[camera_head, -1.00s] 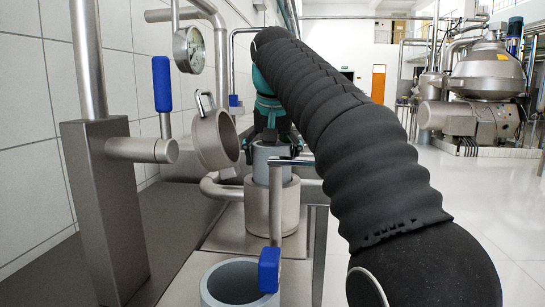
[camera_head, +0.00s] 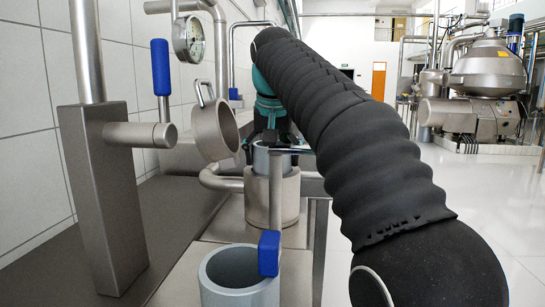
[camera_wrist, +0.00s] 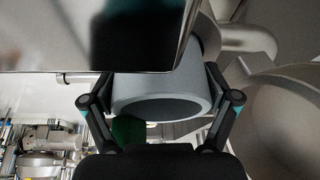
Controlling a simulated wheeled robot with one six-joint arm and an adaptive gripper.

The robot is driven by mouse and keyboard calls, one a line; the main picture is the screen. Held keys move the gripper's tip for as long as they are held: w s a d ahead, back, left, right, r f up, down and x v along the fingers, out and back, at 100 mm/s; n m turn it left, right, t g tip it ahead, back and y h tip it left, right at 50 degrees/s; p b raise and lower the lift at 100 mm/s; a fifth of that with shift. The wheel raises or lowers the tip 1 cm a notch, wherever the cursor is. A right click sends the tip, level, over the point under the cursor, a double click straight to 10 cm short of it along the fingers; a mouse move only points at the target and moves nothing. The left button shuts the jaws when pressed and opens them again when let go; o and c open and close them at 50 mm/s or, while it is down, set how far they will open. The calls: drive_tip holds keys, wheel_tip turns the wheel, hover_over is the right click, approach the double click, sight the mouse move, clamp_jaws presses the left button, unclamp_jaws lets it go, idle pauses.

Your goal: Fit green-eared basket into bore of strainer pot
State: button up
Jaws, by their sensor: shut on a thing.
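The grey ring-shaped basket (camera_head: 261,160) is between the fingers of my gripper (camera_head: 271,125) in the head view, upright above the strainer pot. The strainer pot (camera_head: 285,205) is a beige-metal cylinder on the bench. The basket's lower end goes out of sight at the pot's rim and seems to be in the bore; how deep I cannot tell. In the wrist view my gripper (camera_wrist: 160,105) is shut on the grey basket (camera_wrist: 165,85), one finger on each side. A green ear (camera_wrist: 128,128) shows below its left side.
A grey cup with a blue ear (camera_head: 238,285) stands in front. A tilted metal ring with a handle (camera_head: 214,130) hangs to the left. A steel post (camera_head: 112,190), a blue-handled lever (camera_head: 161,70) and a pressure gauge (camera_head: 188,40) stand further left.

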drive_tip(key=shift+f, duration=0.4)
drive_tip(key=o, duration=1.4)
drive_tip(key=shift+c, duration=0.2)
drive_tip(key=v, duration=0.7)
drive_tip(key=shift+r, duration=0.2)
drive_tip(key=shift+s, duration=0.1)
